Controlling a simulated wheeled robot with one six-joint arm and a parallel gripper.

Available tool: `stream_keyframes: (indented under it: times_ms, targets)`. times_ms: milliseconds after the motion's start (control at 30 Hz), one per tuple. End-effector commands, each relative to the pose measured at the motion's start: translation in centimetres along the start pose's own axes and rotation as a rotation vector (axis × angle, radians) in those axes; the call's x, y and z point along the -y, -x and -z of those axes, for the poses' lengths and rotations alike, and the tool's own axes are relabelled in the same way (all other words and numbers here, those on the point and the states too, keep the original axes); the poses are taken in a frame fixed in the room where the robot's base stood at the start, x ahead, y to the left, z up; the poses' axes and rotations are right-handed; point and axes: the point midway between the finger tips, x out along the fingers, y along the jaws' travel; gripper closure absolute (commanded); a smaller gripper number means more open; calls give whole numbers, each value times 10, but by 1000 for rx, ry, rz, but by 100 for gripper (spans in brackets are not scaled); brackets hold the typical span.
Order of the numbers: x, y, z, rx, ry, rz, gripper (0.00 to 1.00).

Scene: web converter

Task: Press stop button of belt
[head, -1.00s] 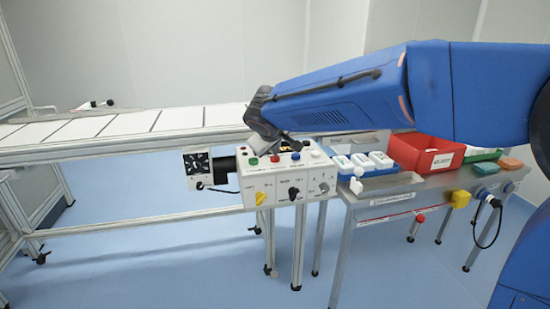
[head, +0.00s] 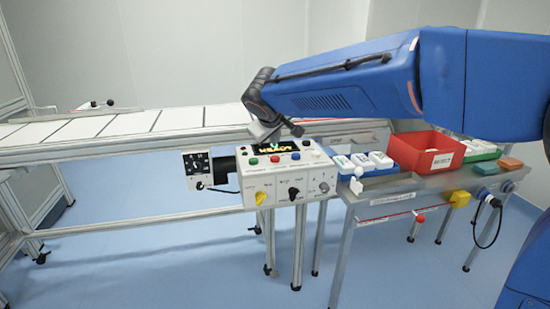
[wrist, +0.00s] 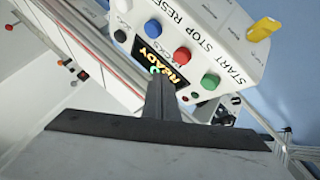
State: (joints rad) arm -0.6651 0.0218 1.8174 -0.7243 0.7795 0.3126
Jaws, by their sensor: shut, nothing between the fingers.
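The control box (head: 282,180) is pale, with a row of round buttons on its sloped top and knobs on its front. The red button (head: 275,158) sits between the green button (head: 254,161) and the blue button (head: 295,156). In the wrist view the red button (wrist: 182,55) has the label STOP beside it, the green button (wrist: 210,81) START and the blue one (wrist: 153,28) RESET. My gripper (wrist: 156,73) is shut and empty, its tips over the lit READY display (wrist: 165,62), beside the red button and apart from it.
The belt (head: 130,122) runs left behind the box. A steel table (head: 430,185) at the right holds a red bin (head: 425,150), blue-white items (head: 365,162) and other trays. A yellow knob (wrist: 265,28) stands out from the box front.

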Motion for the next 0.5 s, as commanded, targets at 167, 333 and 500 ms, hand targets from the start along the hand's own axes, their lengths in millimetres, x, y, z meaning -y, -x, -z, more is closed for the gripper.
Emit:
stream_keyframes:
  times_ms: [167, 333, 500]
  targets:
    - [-8, 10, 8, 0, -2, 0, 100]
    - [-12, 17, 12, 0, 0, 0, 100]
    - [-12, 17, 12, 1, 0, 0, 100]
